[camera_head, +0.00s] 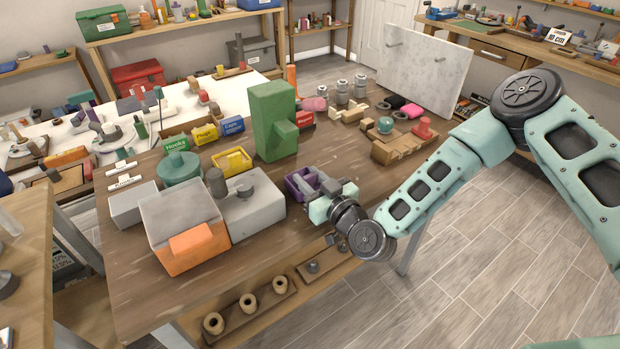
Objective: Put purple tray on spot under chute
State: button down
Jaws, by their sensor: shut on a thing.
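The purple tray (296,186) is a small open-topped bin near the middle of the wooden workbench, close to its front edge. My gripper (318,196) is shut on the purple tray from the right front side; the fingers hide part of it. I cannot tell whether the tray rests on the bench or is held just above it. A green block-like tower with a projecting part (275,120) stands just behind the tray; it may be the chute. The spot under the chute cannot be made out.
Left of the tray are a grey box (254,212), an orange box with a grey lid (184,245) and a yellow bin (232,161). Wooden blocks (400,150) and a white upright board (425,70) stand to the right. Bare bench lies in front of the grey box.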

jog(key=shift+f, duration=0.25)
jog(key=shift+f, duration=0.15)
jog(key=c, duration=1)
grip_release()
jog(key=shift+s, duration=0.1)
